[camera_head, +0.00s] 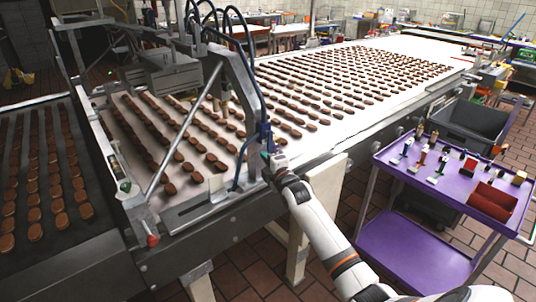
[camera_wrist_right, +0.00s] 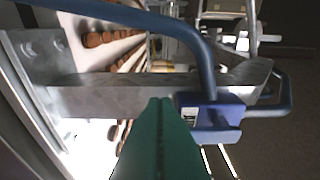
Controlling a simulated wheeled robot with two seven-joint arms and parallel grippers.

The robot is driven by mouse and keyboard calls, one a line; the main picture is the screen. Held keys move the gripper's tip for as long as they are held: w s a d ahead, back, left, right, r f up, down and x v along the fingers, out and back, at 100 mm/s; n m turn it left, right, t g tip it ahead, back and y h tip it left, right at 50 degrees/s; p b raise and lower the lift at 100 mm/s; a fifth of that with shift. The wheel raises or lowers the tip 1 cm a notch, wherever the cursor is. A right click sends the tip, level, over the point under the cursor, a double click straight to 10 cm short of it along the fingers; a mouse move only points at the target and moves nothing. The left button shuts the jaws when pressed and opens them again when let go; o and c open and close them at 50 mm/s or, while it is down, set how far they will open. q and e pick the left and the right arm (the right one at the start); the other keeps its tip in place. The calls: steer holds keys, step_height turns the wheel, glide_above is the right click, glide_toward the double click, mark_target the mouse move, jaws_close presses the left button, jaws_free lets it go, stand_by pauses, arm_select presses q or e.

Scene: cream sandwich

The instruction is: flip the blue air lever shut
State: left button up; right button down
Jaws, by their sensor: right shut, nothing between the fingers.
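The blue air valve (camera_head: 264,130) sits on the metal frame at the conveyor's near edge, with blue air hose running to it. In the right wrist view the blue valve body (camera_wrist_right: 225,114) is just right of my fingertips. A flat blue piece, perhaps the lever, sits at its lower side; I cannot tell its exact position. My right gripper (camera_head: 268,156) is just below the valve in the head view. Its green fingers (camera_wrist_right: 160,101) are shut together and empty, with the tips close beside the valve body; I cannot tell whether they touch it. My left gripper is not in view.
A wide white conveyor (camera_head: 385,108) carries rows of brown biscuits. A grey metal frame (camera_head: 243,90) with a slanted strut and hoses rises beside the valve. A dark belt (camera_head: 95,238) lies left. A purple cart (camera_head: 440,195) with small items stands right, with tiled floor between.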

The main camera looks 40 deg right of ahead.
steer(key=shift+d, duration=0.3)
steer(key=shift+d+f+n+b, duration=0.1)
steer(key=shift+d+n+b, duration=0.05)
steer(key=shift+n+b, duration=0.25)
